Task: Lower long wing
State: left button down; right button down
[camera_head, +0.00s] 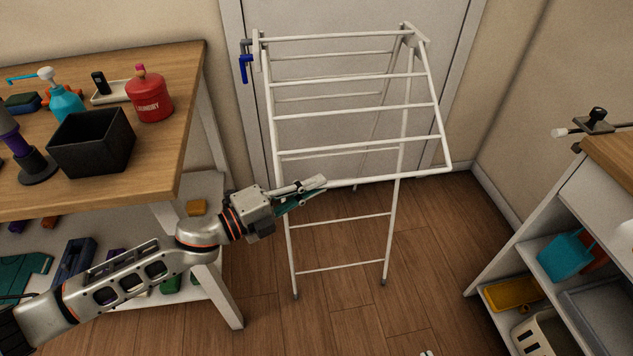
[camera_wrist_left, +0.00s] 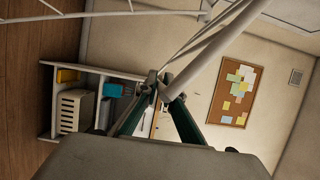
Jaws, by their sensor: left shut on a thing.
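A white drying rack (camera_head: 340,218) stands upright on the wooden floor in front of a door. Its long wing (camera_head: 356,110), with several rungs, slopes down from the top of the rack toward me. My left gripper (camera_head: 318,184) reaches in from the left and is shut on the wing's lower outer bar (camera_head: 400,176), near its left end. In the left wrist view, the fingertips (camera_wrist_left: 160,88) close around a white bar (camera_wrist_left: 208,52) that runs up to the right. The exact finger contact is partly hidden. My right gripper does not show clearly.
A wooden-topped table (camera_head: 165,75) with a black box (camera_head: 92,142) and a red laundry tin (camera_head: 149,98) stands left, close to my left arm. A white shelf unit (camera_head: 533,225) stands right. Floor between rack and shelf is clear.

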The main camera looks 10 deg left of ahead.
pick_arm(q)
jog(key=shift+w+a+f+m+b, duration=0.15)
jog(key=shift+w+f+b, duration=0.1)
jog(key=shift+f, duration=0.2)
jog(key=shift+w+d+f+m+b, duration=0.15)
jog(key=shift+f+b, duration=0.1)
jog(key=shift+f, duration=0.15)
jog(key=shift+a, duration=0.1)
jog(key=shift+r, duration=0.15)
jog(key=c, duration=2.2)
grip_release()
jog(key=shift+o, duration=0.2)
jog(key=shift+w, duration=0.1)
jog(key=shift+a, duration=0.1)
